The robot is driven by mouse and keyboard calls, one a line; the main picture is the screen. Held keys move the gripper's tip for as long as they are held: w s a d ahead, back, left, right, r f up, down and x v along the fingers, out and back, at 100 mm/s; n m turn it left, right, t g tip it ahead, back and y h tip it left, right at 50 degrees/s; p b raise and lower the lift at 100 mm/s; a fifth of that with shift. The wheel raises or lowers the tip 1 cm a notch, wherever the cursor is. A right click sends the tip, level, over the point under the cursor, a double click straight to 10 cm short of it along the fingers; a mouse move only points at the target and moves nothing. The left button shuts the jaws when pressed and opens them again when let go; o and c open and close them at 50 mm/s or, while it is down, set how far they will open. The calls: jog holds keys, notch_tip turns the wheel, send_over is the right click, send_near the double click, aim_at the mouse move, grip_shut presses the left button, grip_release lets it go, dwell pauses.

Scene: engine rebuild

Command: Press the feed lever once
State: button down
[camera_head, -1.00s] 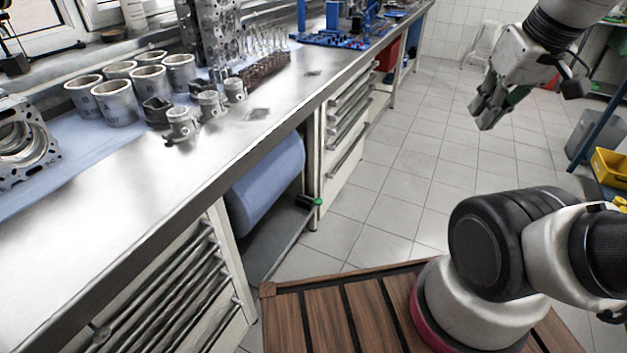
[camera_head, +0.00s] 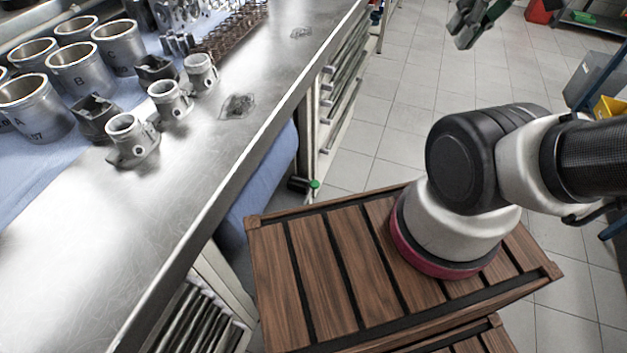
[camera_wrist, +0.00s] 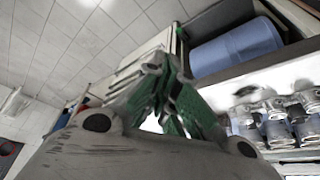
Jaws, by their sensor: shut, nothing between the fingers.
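A short dark lever with a green end (camera_head: 302,185) sticks out below the bench's front edge, beside the blue roll (camera_head: 262,172); I take it to be the feed lever. The roll hangs under the worktop, partly hidden by it. My gripper (camera_head: 465,38) is at the top of the head view, cut off by the frame, over the floor and well apart from the lever. Its fingers, with green pads, meet in the wrist view (camera_wrist: 160,65) and hold nothing.
The steel worktop (camera_head: 200,190) runs along the left, with several cylinder liners (camera_head: 80,68) and small castings (camera_head: 135,142) on it. Drawers (camera_head: 345,90) stand just beyond the roll. A yellow bin (camera_head: 610,108) is at far right.

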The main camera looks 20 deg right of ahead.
jog(key=w+a+f+n+g, duration=0.1)
jog(key=w+f+g, duration=0.45)
jog(key=f, duration=0.75)
jog(key=w+a+f+g, duration=0.1)
jog(key=w+f+g, duration=0.1)
jog(key=w+f, duration=0.95)
jog(key=w+a+f+m+t, duration=0.1)
jog(key=w+a+f+t, duration=0.15)
jog(key=f, duration=1.75)
jog(key=w+a+f+t, duration=0.1)
jog(key=a+f, duration=0.2)
jog(key=f, duration=1.8)
jog(key=w+a+m+t+y, duration=0.1)
jog(key=w+a+t+y, duration=0.1)
jog(key=w, duration=0.5)
jog(key=w+a+r+m+t+y, duration=0.1)
jog(key=w+a+m+t+y, duration=0.1)
jog(key=w+a+t, duration=0.2)
jog(key=w+t, duration=0.1)
jog(key=w, duration=0.2)
jog(key=shift+a+t+y, duration=0.25)
jog(key=shift+t+y, duration=0.05)
jog(key=shift+f, duration=0.1)
